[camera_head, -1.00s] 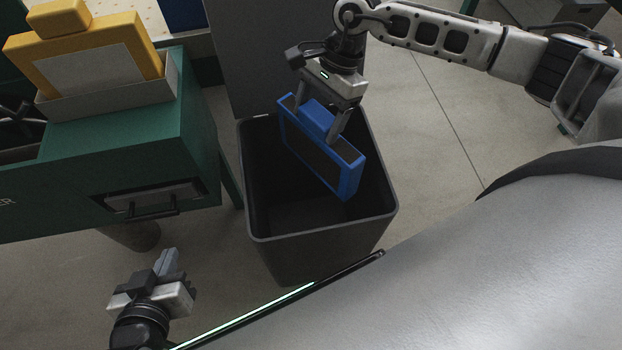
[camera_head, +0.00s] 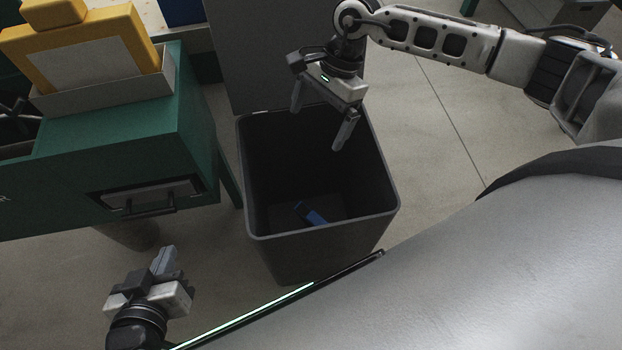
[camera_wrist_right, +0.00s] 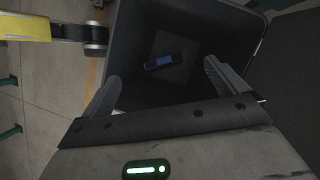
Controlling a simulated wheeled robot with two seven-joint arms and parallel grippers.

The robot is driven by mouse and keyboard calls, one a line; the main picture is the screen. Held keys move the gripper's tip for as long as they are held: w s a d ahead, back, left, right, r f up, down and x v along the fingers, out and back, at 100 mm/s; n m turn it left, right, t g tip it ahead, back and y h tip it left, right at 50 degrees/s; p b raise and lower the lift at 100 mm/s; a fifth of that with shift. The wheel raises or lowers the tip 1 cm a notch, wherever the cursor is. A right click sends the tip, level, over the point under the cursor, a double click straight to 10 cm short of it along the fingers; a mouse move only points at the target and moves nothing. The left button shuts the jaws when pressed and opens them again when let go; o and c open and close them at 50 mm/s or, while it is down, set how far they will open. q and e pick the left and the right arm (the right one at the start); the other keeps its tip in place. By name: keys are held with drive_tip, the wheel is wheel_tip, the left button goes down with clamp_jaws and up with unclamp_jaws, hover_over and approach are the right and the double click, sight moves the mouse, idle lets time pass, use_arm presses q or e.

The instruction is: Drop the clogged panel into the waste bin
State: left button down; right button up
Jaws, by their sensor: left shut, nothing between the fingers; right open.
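The clogged panel (camera_head: 314,216), blue, lies at the bottom of the dark grey waste bin (camera_head: 322,231). The panel also shows in the right wrist view (camera_wrist_right: 164,62), small on the floor of the bin (camera_wrist_right: 213,18); much of it is dark and hard to make out. My right gripper (camera_head: 319,126) is open and empty above the bin's opening, near its back rim. It also shows in the right wrist view (camera_wrist_right: 160,82) with its fingers apart. My left gripper (camera_head: 166,258) is shut and empty, low at the left, away from the bin.
A green cabinet (camera_head: 120,150) with a drawer handle stands left of the bin. A dark upright board (camera_head: 265,60) rises behind the bin. Open floor (camera_head: 440,130) lies to the right.

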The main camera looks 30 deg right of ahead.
drive_tip(key=v, duration=1.5)
drive_tip(key=shift+r+b, duration=0.3)
drive_tip(key=shift+b, duration=0.05)
drive_tip(key=shift+w, duration=0.1)
